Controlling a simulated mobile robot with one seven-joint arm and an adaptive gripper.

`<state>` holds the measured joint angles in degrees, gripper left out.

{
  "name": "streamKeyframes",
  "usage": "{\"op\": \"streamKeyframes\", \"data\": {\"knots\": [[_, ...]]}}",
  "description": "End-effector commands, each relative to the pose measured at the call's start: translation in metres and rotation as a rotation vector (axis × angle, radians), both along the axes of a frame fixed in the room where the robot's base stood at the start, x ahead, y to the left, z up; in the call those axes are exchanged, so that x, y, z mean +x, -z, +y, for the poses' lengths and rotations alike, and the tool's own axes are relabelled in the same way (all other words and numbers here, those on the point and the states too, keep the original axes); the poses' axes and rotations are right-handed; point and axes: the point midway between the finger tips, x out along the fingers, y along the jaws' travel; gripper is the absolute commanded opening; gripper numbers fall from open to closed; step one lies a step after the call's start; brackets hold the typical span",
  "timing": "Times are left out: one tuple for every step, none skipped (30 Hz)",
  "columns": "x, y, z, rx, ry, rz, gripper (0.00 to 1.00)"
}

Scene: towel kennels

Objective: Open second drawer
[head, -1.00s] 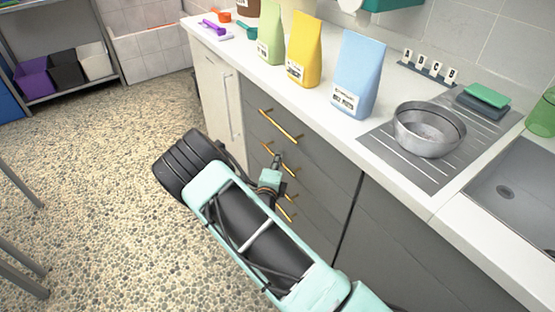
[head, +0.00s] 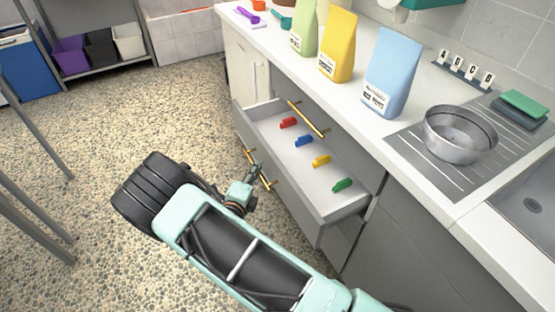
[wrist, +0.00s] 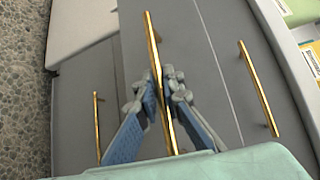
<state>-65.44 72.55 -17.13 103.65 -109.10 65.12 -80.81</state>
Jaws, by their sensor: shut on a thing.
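The second drawer (head: 352,207) stands pulled out from the grey cabinet. Its light interior holds a red clip (head: 288,123), a blue clip (head: 304,141), a yellow clip (head: 321,161) and a green clip (head: 342,185) in a row. My gripper (head: 256,172) is at the drawer's front. In the wrist view my gripper (wrist: 163,92) has its blue-grey fingers on either side of the long gold handle (wrist: 151,35) and is shut on it. My gripper and wrist partly hide the handle in the head view.
The top drawer, with its gold handle (head: 307,118), is shut above the open one. Another gold handle (wrist: 97,125) shows on a lower drawer. The counter holds bags and a metal bowl (head: 452,145). Speckled floor (head: 80,140) is clear at left; metal legs stand at far left.

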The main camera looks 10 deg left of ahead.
Motion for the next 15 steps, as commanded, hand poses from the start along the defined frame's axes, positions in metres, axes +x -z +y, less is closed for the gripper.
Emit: {"op": "streamKeyframes", "data": {"knots": [[-0.009, 0.001, 0.015, 0.003, -0.006, 0.001, 0.00], [-0.014, 0.001, 0.022, 0.004, -0.005, 0.001, 0.00], [-0.020, 0.001, 0.030, 0.003, -0.005, 0.001, 0.00], [-0.025, 0.001, 0.038, 0.004, -0.005, 0.001, 0.00], [-0.030, 0.002, 0.045, 0.004, -0.005, 0.002, 0.00], [-0.036, 0.002, 0.053, 0.003, -0.004, 0.002, 0.00], [-0.041, 0.002, 0.061, 0.004, -0.005, 0.002, 0.00], [-0.045, 0.002, 0.068, 0.004, -0.004, 0.002, 0.00], [-0.052, 0.002, 0.076, 0.004, -0.004, 0.001, 0.00], [-0.056, 0.003, 0.084, 0.004, -0.004, 0.001, 0.00], [-0.061, 0.003, 0.090, 0.004, -0.004, 0.002, 0.00], [-0.067, 0.003, 0.099, 0.004, -0.004, 0.002, 0.00], [-0.071, 0.003, 0.106, 0.004, -0.003, 0.002, 0.00], [-0.075, 0.003, 0.112, 0.004, -0.003, 0.001, 0.00], [-0.081, 0.003, 0.119, 0.004, -0.002, 0.001, 0.00]]}}
